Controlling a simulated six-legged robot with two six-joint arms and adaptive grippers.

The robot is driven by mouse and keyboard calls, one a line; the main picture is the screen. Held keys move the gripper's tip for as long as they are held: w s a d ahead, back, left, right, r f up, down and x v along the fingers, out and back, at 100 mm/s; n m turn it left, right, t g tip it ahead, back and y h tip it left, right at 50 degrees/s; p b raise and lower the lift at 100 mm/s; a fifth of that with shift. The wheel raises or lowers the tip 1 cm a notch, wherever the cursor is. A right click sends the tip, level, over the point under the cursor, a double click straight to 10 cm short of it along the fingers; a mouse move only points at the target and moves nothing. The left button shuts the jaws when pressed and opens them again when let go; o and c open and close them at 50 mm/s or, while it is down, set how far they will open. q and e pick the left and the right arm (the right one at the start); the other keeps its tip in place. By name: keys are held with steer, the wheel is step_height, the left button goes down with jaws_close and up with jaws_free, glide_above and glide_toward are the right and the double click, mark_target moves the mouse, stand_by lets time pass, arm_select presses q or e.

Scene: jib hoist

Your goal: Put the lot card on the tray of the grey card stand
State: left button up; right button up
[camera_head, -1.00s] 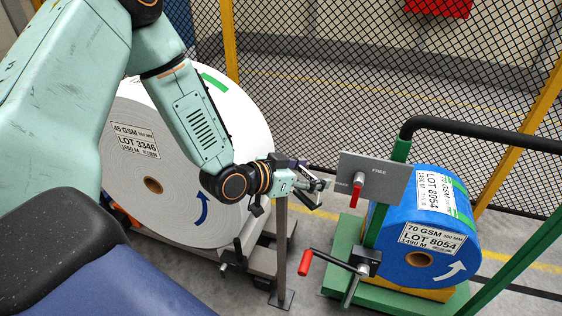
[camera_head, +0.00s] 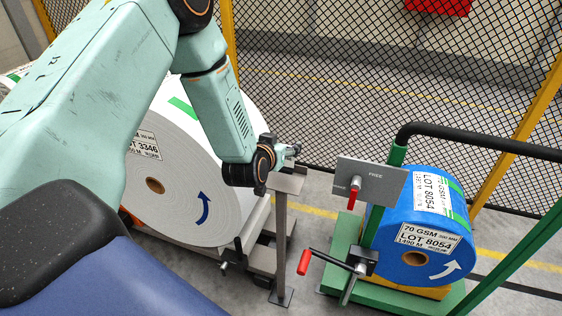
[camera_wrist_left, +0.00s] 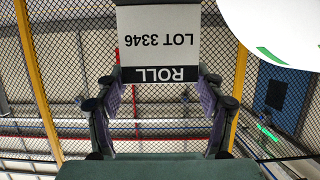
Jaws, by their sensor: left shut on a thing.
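The lot card (camera_wrist_left: 160,42) is white with a black band and reads "ROLL" and "LOT 3346", upside down in the left wrist view. My left gripper (camera_wrist_left: 158,86) is shut on the card, a finger at each side. In the head view my left gripper (camera_head: 289,150) is just behind and above the tray of the grey card stand (camera_head: 287,183), and I cannot make out the card there. The stand is a slim post with a small flat top, and the visible part of the tray looks bare. My right gripper is not in view.
A big white roll (camera_head: 185,205) labelled LOT 3346 stands left of the stand. A blue roll (camera_head: 422,240) labelled LOT 8054 sits on a green cart at the right, with a grey lever panel (camera_head: 385,180) and a red-handled crank (camera_head: 305,262). Mesh fence (camera_head: 380,85) runs behind.

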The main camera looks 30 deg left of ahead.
mark_target(289, 166)
arm_select(q)
step_height(289, 166, down, 4)
steer(key=shift+s+d+r+b, duration=0.1)
steer(key=shift+r+b, duration=0.15)
steer(key=shift+b, duration=0.1)
steer(key=shift+f, duration=0.25)
steer(key=shift+f, duration=0.2)
steer(key=o, duration=1.4)
steer(key=shift+r, duration=0.1)
steer(key=shift+c, duration=0.2)
steer(key=shift+o, duration=1.1)
